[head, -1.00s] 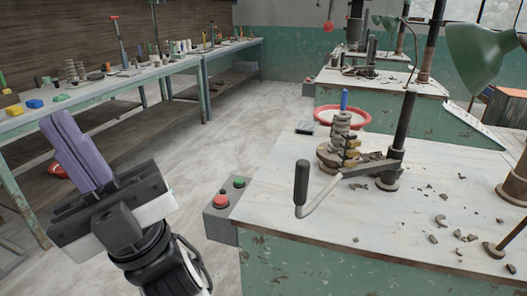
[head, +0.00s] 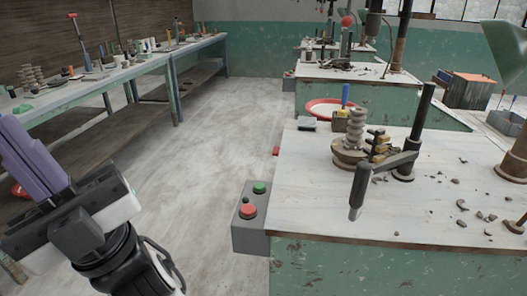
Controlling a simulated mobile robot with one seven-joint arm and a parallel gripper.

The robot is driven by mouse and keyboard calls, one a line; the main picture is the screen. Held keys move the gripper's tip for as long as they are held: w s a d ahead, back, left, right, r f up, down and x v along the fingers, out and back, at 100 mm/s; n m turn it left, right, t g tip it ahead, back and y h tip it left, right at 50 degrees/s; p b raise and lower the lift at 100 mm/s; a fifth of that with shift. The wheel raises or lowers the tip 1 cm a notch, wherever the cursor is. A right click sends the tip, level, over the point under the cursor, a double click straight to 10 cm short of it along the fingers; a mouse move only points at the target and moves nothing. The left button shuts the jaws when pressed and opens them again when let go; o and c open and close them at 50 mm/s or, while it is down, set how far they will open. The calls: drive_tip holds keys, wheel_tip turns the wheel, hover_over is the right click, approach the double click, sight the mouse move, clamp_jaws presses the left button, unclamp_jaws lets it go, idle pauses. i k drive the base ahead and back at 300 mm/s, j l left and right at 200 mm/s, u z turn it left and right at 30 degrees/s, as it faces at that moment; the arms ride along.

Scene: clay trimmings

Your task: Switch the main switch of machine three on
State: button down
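A grey switch box (head: 249,232) is on the left side of the nearest machine bench. It has a green button (head: 259,188), a red button (head: 247,211) and a small dark spot between them. I see no machine number, so I cannot tell which machine is number three. Farther switch boxes show small, one with a red part (head: 276,151) and one beside a far bench (head: 289,74). My gripper (head: 12,135) is at the left edge, well left of the nearest box and touching nothing visible. Its purple fingers lie together with no clear gap.
The nearest bench top (head: 310,205) carries a crank arm (head: 358,190), a stack of grey discs (head: 356,130) and clay scraps. A red-rimmed basin (head: 320,108) stands behind it. A long workbench (head: 90,92) lines the left wall. The floor (head: 205,130) between is clear.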

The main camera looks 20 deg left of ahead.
sight(276, 153)
drive_tip(key=j, duration=1.1)
drive_tip(key=j+z, duration=0.15)
drive_tip(key=j, duration=1)
drive_tip(key=i+j+z, duration=0.35)
drive_tip(key=i+j, duration=0.45)
drive_tip(key=i+j+z, duration=0.3)
drive_tip(key=i+j, duration=0.65)
drive_tip(key=j, duration=0.1)
